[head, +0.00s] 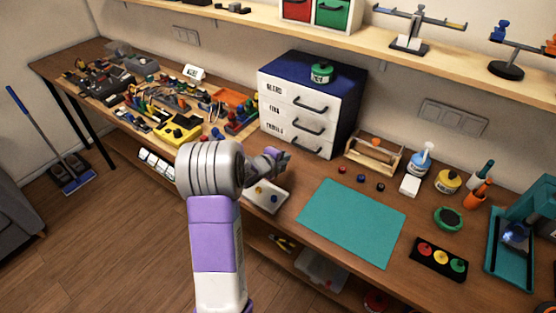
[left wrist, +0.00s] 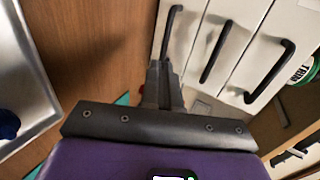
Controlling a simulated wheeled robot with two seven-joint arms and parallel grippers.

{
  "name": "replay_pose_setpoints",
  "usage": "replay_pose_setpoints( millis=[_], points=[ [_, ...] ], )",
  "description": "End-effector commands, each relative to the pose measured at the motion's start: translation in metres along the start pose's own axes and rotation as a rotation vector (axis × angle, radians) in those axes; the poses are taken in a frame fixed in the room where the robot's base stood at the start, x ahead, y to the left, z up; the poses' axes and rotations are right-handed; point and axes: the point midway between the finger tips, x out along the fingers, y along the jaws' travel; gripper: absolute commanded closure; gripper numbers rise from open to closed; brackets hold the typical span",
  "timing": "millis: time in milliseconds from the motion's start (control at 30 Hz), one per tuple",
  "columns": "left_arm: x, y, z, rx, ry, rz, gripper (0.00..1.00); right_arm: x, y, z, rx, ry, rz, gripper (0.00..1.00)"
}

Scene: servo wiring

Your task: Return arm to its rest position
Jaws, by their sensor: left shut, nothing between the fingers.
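My left arm (head: 215,230) comes up from the bottom of the head view, with a white and purple forearm and a grey wrist. My left gripper (head: 283,156) is small in the head view, partly behind the wrist, over the workbench near the drawer cabinet's lower front. In the left wrist view the gripper fingers (left wrist: 159,75) are together with nothing between them, near the white drawer fronts (left wrist: 228,45). My right gripper is in neither view.
A white drawer cabinet (head: 290,110) with a dark blue top stands behind the gripper. A shallow tray (head: 280,187) lies just in front of it. A bare teal mat (head: 352,221) is to the right. Tools and parts crowd the bench's left; a shelf (head: 250,22) runs above.

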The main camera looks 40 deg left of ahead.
Motion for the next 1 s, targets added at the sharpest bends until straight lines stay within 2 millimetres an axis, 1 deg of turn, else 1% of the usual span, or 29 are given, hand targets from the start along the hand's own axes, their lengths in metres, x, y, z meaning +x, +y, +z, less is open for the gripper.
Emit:
replay_pose_setpoints(
  millis=[33, 200, 333, 567, 667, 767, 800, 1000],
  points=[
    [-0.010, -0.001, 0.001, -0.002, -0.002, -0.002, 1.00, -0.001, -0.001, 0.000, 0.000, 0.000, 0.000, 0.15],
    [-0.027, -0.001, 0.001, 0.000, -0.001, -0.001, 1.00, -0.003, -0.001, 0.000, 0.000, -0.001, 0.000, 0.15],
    [-0.031, 0.001, 0.000, 0.000, 0.000, 0.001, 1.00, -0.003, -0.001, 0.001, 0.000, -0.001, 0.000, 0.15],
    [-0.032, -0.001, 0.000, 0.000, -0.001, 0.001, 1.00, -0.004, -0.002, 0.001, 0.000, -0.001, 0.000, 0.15],
    [-0.037, -0.010, 0.000, 0.000, -0.001, 0.000, 1.00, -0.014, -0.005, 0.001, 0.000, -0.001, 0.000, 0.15],
    [-0.046, -0.028, 0.000, 0.000, -0.001, 0.000, 1.00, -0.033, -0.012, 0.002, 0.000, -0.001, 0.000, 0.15],
    [-0.050, -0.036, 0.000, 0.000, -0.001, 0.000, 1.00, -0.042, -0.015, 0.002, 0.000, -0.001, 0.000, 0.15],
    [-0.064, -0.062, 0.000, 0.000, -0.001, 0.000, 1.00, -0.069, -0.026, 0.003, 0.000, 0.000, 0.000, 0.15]
  ],
)
